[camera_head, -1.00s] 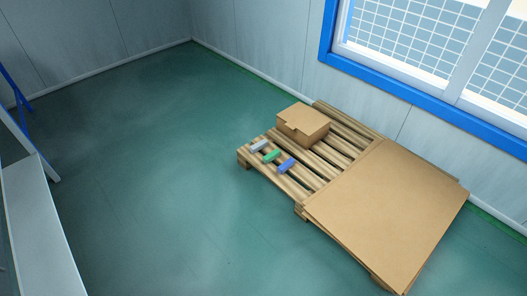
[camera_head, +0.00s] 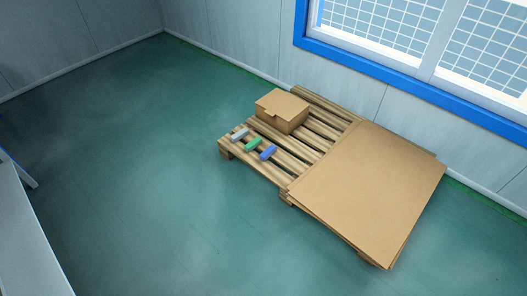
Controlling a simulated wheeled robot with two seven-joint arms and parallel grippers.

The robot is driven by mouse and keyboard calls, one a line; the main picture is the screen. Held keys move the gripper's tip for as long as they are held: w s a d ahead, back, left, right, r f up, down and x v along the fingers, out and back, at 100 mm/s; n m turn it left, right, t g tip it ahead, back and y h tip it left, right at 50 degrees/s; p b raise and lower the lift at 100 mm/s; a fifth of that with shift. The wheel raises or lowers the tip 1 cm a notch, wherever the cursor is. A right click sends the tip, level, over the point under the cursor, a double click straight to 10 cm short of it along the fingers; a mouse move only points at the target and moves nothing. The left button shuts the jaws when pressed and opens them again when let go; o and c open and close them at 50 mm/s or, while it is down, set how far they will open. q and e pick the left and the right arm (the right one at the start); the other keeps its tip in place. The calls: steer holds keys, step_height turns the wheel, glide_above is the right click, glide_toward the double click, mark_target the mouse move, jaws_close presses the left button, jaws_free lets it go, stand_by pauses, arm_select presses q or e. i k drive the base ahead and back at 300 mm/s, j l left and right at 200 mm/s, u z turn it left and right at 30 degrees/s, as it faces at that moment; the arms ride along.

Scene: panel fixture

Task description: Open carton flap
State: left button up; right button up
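A small brown cardboard carton (camera_head: 283,111) sits on the far left part of a wooden pallet. Its top flap (camera_head: 281,102) looks closed, with a small tab over the front left edge. Neither of my grippers is in view, and nothing touches the carton.
Grey, green (camera_head: 252,144) and blue (camera_head: 268,152) small items lie on the pallet slats (camera_head: 285,176) in front of the carton. Flat cardboard sheets (camera_head: 365,190) cover the pallet's right part. A blue-framed window wall stands behind. Green floor (camera_head: 150,180) is clear to the left.

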mark_target(278, 103)
steer(key=i+z, duration=0.2)
steer(key=z, duration=0.2)
steer(key=i+j+z, duration=0.2)
steer(key=z, duration=0.2)
steer(key=i+j+z, duration=0.15)
steer(key=z, duration=0.25)
